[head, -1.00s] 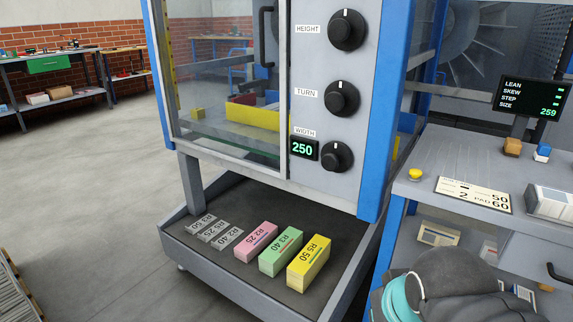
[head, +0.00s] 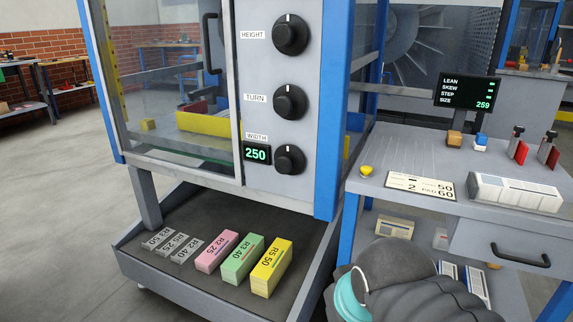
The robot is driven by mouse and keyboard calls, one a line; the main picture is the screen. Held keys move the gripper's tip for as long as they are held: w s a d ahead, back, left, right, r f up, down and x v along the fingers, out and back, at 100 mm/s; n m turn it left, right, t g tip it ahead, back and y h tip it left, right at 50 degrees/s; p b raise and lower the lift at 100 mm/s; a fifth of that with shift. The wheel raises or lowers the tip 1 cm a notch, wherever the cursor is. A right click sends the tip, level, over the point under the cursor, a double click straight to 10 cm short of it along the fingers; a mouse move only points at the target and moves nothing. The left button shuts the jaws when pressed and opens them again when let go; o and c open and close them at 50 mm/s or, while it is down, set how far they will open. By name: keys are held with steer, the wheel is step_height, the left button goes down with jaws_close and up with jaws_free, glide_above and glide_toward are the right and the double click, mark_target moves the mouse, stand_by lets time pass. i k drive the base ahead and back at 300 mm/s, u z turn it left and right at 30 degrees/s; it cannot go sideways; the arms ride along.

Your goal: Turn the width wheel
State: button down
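The width wheel (head: 290,159) is a black round knob with a white mark, the lowest of three on the grey panel. Its WIDTH label (head: 257,136) and a small display (head: 256,154) reading 250 in green are just to its left. The HEIGHT knob (head: 290,34) and the TURN knob (head: 290,102) sit above it. A dark grey part of my arm with a teal ring shows at the bottom right, below and right of the wheel and apart from it. My gripper's fingers are not seen.
A tray (head: 150,242) under the panel holds pink (head: 217,251), green (head: 242,259) and yellow (head: 271,266) blocks. A side table (head: 385,171) at right carries cards and small items. A monitor (head: 464,92) reads SIZE 259. A blue post (head: 333,110) stands right of the knobs.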

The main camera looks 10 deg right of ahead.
mark_target(289, 160)
steer(key=u, duration=2.25)
steer(key=k, duration=0.85)
steer(key=z, duration=1.65)
